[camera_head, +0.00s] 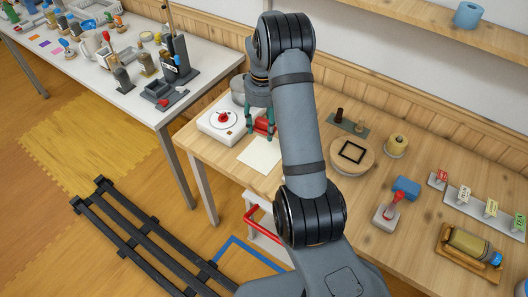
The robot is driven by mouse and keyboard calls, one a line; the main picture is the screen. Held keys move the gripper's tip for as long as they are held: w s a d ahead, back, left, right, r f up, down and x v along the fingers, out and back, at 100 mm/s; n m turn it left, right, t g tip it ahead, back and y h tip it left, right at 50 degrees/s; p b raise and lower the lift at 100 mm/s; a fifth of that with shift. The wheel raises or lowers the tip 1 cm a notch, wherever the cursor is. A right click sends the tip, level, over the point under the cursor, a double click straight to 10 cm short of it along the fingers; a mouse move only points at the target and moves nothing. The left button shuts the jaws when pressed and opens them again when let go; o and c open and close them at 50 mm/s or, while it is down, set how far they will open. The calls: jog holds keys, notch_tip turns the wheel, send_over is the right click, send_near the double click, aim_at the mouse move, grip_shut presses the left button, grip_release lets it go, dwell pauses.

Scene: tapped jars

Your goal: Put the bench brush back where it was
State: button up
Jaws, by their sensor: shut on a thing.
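My gripper (261,129) hangs over the left end of the wooden bench (212,152), with its teal fingers pointing down. It is shut on a red object (264,125), of which only a small part shows between and beside the fingers. I cannot tell from its shape whether this is the bench brush. Its lower side is near a cream sheet (260,154); I cannot tell whether it touches anything. No other thing is clearly a bench brush, and my arm hides part of the bench.
A white device with a red knob (223,118) is close left of my gripper. A white table (130,95) holds jars and a stand.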

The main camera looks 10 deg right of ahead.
jog(key=shift+w+f+m, duration=0.2)
jog(key=shift+m, duration=0.2)
jog(key=shift+w+f, duration=0.1)
jog(key=shift+f, duration=0.25)
jog(key=shift+m, duration=0.3)
notch_tip(320, 180, down, 8)
jog(key=shift+f+p, duration=0.15)
jog(key=shift+p, duration=1.1)
jog(key=shift+f, duration=0.5)
jog(key=shift+f, duration=0.1)
jog(key=shift+f, duration=0.15)
jog(key=o, duration=1.1)
jog(key=shift+r, duration=0.2)
